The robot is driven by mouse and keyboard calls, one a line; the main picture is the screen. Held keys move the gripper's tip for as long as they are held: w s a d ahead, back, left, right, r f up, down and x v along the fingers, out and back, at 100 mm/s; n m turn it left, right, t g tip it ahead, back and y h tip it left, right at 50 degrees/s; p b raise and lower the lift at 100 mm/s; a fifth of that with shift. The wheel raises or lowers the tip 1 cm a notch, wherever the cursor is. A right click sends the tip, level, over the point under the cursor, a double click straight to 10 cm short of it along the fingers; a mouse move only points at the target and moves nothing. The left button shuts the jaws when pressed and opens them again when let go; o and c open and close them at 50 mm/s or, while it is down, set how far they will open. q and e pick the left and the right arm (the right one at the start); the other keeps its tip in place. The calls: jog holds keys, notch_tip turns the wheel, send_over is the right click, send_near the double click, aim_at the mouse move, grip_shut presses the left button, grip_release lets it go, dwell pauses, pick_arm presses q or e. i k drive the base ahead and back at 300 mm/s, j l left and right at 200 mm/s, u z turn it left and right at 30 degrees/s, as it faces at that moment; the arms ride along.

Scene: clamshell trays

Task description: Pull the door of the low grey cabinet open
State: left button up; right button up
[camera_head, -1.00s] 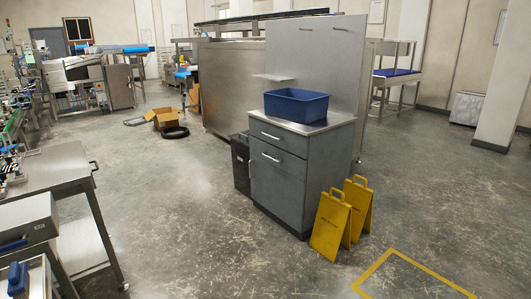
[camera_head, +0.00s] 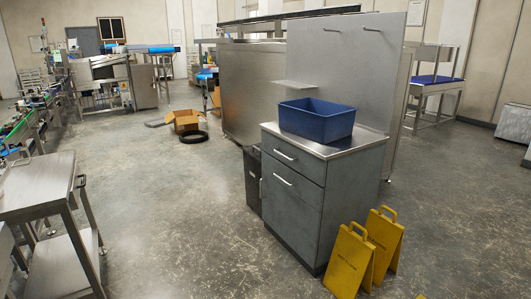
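The low grey cabinet (camera_head: 345,205) stands right of the middle with a steel top. Its front has a drawer (camera_head: 292,156) above and a taller door (camera_head: 290,207) below, both closed. The door has a light bar handle (camera_head: 282,180) near its upper left part, and the drawer has a similar handle (camera_head: 284,154). A blue bin (camera_head: 318,118) sits on the cabinet top. Neither of my grippers shows in this view.
Two yellow floor signs (camera_head: 350,262) stand close by the cabinet's right side. A dark bin (camera_head: 252,180) stands at its left. A steel cart (camera_head: 60,245) is at the lower left. A cardboard box (camera_head: 185,121) and black ring (camera_head: 194,137) lie farther back. The floor before the cabinet is clear.

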aim_at(295, 221)
jog(key=i+j+u, duration=0.1)
jog(key=i+u, duration=0.25)
jog(key=i, duration=0.15)
jog(key=i+l+u, duration=0.1)
jog(key=i+u, duration=0.2)
jog(key=i, duration=0.25)
jog(key=i+z, duration=0.3)
jog(key=i+j+z, duration=0.25)
jog(key=i, duration=0.3)
jog(key=i+j+z, duration=0.15)
jog(key=i+z, duration=0.15)
jog(key=i, duration=0.1)
